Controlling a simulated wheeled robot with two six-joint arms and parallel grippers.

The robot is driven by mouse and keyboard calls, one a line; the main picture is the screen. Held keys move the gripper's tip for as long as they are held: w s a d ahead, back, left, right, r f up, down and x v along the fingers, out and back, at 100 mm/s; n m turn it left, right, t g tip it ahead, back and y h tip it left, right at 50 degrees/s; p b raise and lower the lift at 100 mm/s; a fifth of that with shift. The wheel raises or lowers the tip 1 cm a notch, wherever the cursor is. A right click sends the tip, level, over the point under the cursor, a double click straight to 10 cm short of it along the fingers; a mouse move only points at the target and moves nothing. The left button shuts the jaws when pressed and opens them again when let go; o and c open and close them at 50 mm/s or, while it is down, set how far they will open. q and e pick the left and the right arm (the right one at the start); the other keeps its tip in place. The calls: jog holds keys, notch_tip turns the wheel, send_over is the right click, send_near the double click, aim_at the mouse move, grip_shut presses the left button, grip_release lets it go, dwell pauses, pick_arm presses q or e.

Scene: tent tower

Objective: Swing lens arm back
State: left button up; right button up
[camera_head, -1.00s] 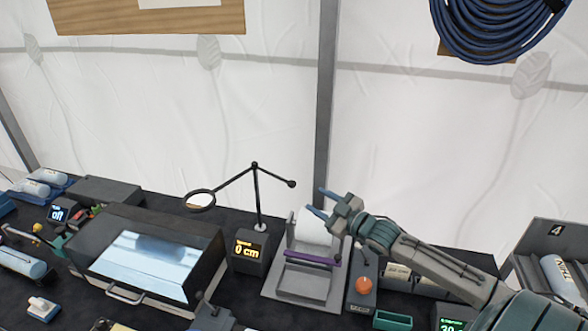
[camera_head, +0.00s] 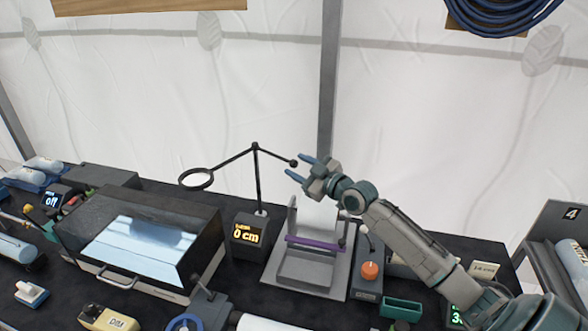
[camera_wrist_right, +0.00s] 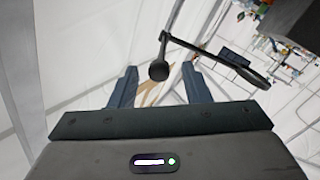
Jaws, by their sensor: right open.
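The lens arm (camera_head: 230,160) is a thin black bar on top of an upright post (camera_head: 258,185). A round lens ring (camera_head: 196,179) hangs at its left end and a small black ball (camera_head: 293,163) is at its right end. The post stands by a dark box reading "0 cm" (camera_head: 248,234). My right gripper (camera_head: 298,167) is open, its blue fingertips close to the ball. In the right wrist view the ball (camera_wrist_right: 159,71) appears between and just beyond the open fingers (camera_wrist_right: 158,85); contact cannot be told. My left gripper is not in view.
A grey stand with a white roll and purple bar (camera_head: 314,243) sits below my right gripper. A glass-fronted box (camera_head: 140,245) is at left. An orange knob (camera_head: 370,270) and green tray (camera_head: 401,309) lie right. Air above the table is clear.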

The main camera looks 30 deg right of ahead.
jog(key=shift+x, duration=1.15)
jog(key=shift+c, duration=0.4)
grip_shut()
